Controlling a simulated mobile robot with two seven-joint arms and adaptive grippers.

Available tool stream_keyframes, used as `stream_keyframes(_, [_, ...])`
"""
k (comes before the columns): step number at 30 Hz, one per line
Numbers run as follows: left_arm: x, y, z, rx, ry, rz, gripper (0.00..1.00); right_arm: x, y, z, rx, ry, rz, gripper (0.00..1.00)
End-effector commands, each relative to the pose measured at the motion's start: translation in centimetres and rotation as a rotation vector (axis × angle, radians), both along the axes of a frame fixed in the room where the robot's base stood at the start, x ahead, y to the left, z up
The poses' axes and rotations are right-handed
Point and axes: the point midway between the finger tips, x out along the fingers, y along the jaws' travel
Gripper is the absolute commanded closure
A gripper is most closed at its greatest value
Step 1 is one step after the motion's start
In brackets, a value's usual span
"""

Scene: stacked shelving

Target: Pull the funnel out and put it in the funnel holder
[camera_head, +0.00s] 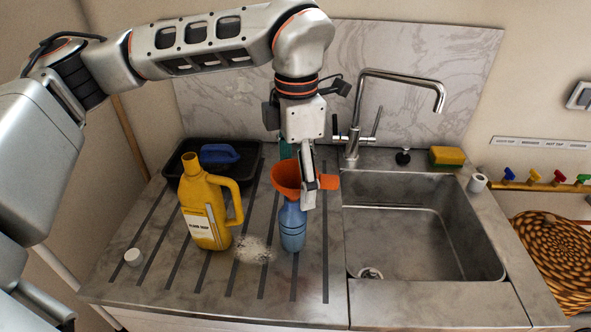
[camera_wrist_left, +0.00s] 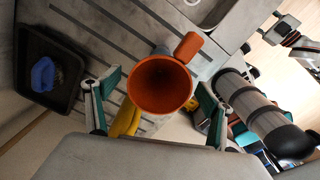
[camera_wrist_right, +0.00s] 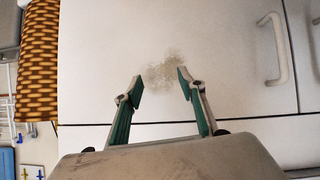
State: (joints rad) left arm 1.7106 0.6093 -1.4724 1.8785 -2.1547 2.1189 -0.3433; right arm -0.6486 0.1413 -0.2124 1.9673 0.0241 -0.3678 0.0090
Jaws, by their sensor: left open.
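The orange funnel (camera_head: 285,174) sits upright in the mouth of a blue bottle (camera_head: 292,229) on the counter left of the sink. Its handle points right. My left gripper (camera_head: 309,190) is at the funnel, partly in front of it. In the left wrist view the funnel (camera_wrist_left: 160,84) lies between the two spread fingers (camera_wrist_left: 160,90), with gaps on both sides. My right gripper (camera_wrist_right: 158,82) is open and empty before a pale cabinet front; it is not in the head view. I cannot pick out the funnel holder for certain.
A yellow jug (camera_head: 204,210) stands left of the bottle, with a black tray (camera_head: 176,163) behind it. White powder (camera_head: 254,250) lies between jug and bottle. The sink (camera_head: 420,225) and tap (camera_head: 396,76) are to the right. Coloured hooks (camera_head: 535,177) line the right wall.

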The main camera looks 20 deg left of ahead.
Motion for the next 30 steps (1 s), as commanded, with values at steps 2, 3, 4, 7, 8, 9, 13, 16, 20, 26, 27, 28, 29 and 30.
stream_keyframes(2, [0.01,0.01,0.01,0.000,0.000,0.000,0.18,0.01,0.00,0.00,0.000,0.000,0.000,0.60])
stream_keyframes(3, [0.01,0.01,0.01,0.000,0.000,0.000,0.26,0.01,0.00,-0.01,0.000,0.000,0.000,0.60])
stream_keyframes(4, [0.01,0.01,0.01,0.000,0.000,0.000,0.34,0.00,0.00,-0.01,0.000,0.000,0.000,0.60])
stream_keyframes(7, [0.01,0.01,0.01,0.000,0.000,0.000,0.59,-0.03,0.00,-0.10,-0.001,0.002,0.000,0.60])
stream_keyframes(8, [0.01,0.01,0.01,0.000,0.000,0.000,0.59,-0.05,0.00,-0.14,-0.001,0.002,0.000,0.60])
stream_keyframes(9, [0.01,0.01,0.01,0.000,0.000,0.000,0.59,-0.07,0.00,-0.19,0.000,0.003,-0.001,0.60])
stream_keyframes(13, [0.01,0.01,0.02,0.000,0.000,0.000,0.59,-0.16,0.00,-0.35,-0.001,0.006,0.000,0.60])
stream_keyframes(16, [0.01,0.01,0.07,0.000,0.000,0.000,0.59,-0.19,0.01,-0.40,0.000,0.008,-0.001,0.60])
stream_keyframes(20, [0.00,0.00,0.25,0.000,0.000,0.000,0.59,-0.19,0.01,-0.27,0.000,0.008,-0.001,0.60])
stream_keyframes(26, [0.01,-0.01,0.54,0.000,0.000,0.000,0.59,-0.15,0.02,0.02,0.000,0.007,-0.001,0.60])
stream_keyframes(27, [0.01,0.00,0.60,0.000,0.000,0.000,0.59,-0.14,0.02,0.10,0.000,0.006,-0.001,0.60])
stream_keyframes(28, [0.01,0.00,0.64,0.000,0.000,0.000,0.59,-0.12,0.02,0.15,0.000,0.006,-0.001,0.60])
stream_keyframes(29, [0.01,0.00,0.68,0.000,0.000,0.000,0.59,-0.11,0.02,0.21,0.001,0.005,-0.001,0.60])
stream_keyframes(30, [0.01,0.00,0.73,0.000,0.000,0.000,0.59,-0.08,0.03,0.31,0.000,0.004,-0.002,0.60])
